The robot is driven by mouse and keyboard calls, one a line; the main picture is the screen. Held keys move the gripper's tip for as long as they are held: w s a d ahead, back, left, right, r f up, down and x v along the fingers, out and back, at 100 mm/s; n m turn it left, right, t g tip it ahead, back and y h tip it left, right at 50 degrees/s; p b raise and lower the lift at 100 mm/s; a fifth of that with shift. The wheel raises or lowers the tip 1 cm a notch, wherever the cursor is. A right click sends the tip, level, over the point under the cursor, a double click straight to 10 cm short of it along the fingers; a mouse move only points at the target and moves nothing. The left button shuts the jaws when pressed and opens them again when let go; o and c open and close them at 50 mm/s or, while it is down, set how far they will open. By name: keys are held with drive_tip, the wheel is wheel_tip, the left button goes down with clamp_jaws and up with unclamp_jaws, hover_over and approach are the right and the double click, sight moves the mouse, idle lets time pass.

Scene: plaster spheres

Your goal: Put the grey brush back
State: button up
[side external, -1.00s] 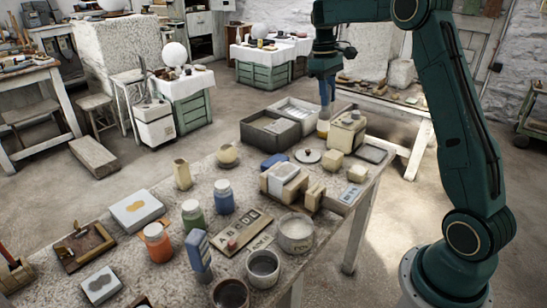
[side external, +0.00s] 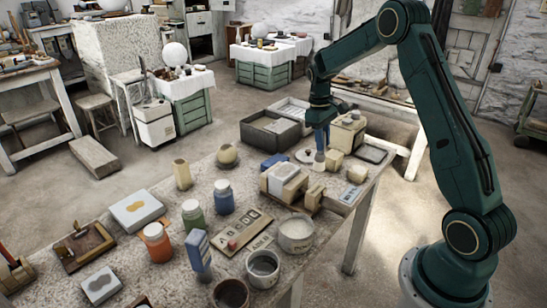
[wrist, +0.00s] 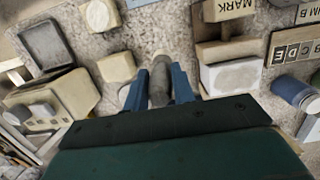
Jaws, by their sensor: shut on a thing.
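My gripper (side external: 321,142) is low over the far right part of the worktable, its blue fingers pointing down. It is shut on the grey brush (wrist: 160,85), which shows between the fingers in the wrist view with a pale tip beyond them. In the side view only a small grey end of the brush (side external: 320,156) shows below the fingers. It is beside the round lid (side external: 305,156) and a small cream block (side external: 334,159). I cannot tell whether the brush touches the table.
A cream boxy device (side external: 347,131) stands close behind my gripper. A dark grey open box (side external: 270,130) is to its left. Jars, including a blue one (side external: 223,197), crowd the table's middle.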

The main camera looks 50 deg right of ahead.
sight(322, 154)
drive_tip(key=shift+f, duration=2.4)
drive_tip(key=shift+f, duration=0.1)
drive_tip(key=o, duration=1)
drive_tip(key=r, duration=0.3)
drive_tip(key=w+r, duration=0.1)
drive_tip(key=r, duration=0.7)
drive_tip(key=shift+w, duration=0.35)
drive_tip(key=shift+w+r, duration=0.1)
drive_tip(key=shift+r, duration=0.45)
drive_tip(key=shift+a, duration=0.1)
